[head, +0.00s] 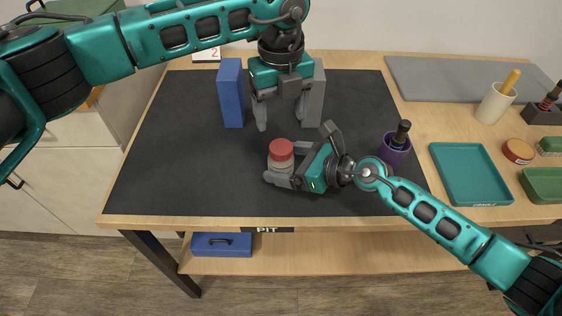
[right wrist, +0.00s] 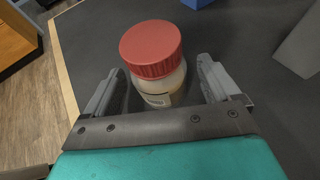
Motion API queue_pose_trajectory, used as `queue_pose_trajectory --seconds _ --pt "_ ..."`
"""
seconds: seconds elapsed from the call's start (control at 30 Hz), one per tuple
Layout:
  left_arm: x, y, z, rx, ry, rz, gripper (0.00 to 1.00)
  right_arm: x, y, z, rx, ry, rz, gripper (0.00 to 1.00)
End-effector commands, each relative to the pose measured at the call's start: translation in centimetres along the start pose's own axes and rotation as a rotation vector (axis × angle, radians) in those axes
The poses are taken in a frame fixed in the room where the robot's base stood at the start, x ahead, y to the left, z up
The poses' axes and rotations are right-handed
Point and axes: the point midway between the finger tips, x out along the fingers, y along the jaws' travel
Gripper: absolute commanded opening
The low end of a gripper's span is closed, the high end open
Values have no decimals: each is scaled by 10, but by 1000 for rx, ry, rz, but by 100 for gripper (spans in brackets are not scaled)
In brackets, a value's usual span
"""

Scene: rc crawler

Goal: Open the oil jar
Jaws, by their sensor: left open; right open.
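The oil jar (head: 281,163) stands upright on the dark mat, with a red lid (head: 281,149) on top. In the right wrist view, the jar (right wrist: 162,92) has a ribbed red lid (right wrist: 151,48) and a pale body. My right gripper (head: 277,164) is open, with its fingers on either side of the jar's body; the wrist view shows gaps beside the jar. My left gripper (head: 281,117) is open and empty, pointing down above the mat behind the jar, between a blue block and a grey block.
The blue block (head: 231,93) and grey block (head: 315,95) stand at the back of the mat (head: 170,150). A purple cup (head: 394,150) with a dark-handled tool is at right. A teal tray (head: 470,173) and white cup (head: 494,104) lie farther right. The mat's left side is clear.

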Motion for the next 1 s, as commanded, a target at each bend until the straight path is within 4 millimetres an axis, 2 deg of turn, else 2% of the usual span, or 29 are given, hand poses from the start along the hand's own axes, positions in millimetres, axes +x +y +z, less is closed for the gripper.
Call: queue_pose_trajectory --seconds 0.13,0.47,1.0 --pt "0 0 0 0 1 0 71 12 0 0 0 -1 1 89" --pt "0 0 0 0 1 0 71 14 0 0 0 0 1 89" --pt "0 0 0 0 1 0 71 14 0 0 0 0 1 39"
